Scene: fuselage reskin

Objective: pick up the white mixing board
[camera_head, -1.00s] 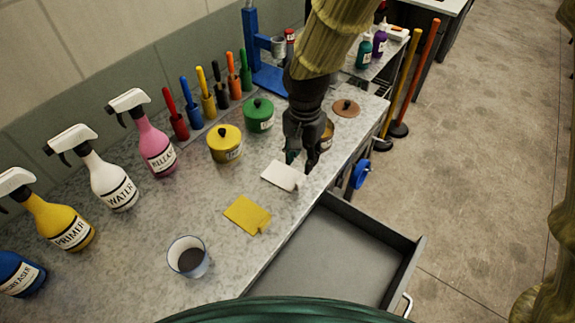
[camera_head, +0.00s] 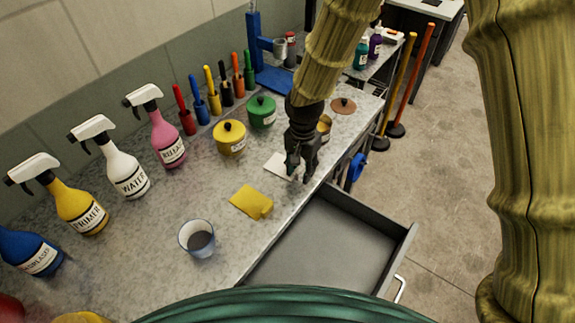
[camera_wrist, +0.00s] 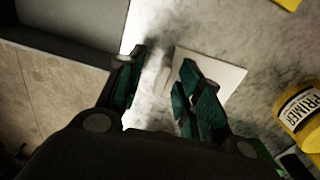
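The white mixing board (camera_head: 276,164) lies flat on the grey worktop near its front edge. My gripper (camera_head: 299,170) is over its right side and hides part of it in the head view. In the wrist view the board (camera_wrist: 218,68) shows beside and behind the right finger. My gripper (camera_wrist: 163,60) is open, with a gap between its dark green fingers. A pale, blurred shape, perhaps the board's tab, shows in the gap; I cannot tell whether the fingers touch it.
An open drawer (camera_head: 325,243) juts out below the worktop. A yellow board (camera_head: 250,202) and a cup (camera_head: 197,238) lie nearer. A yellow pot (camera_head: 229,137) and a green pot (camera_head: 261,112) stand behind the white board. Several spray bottles line the left.

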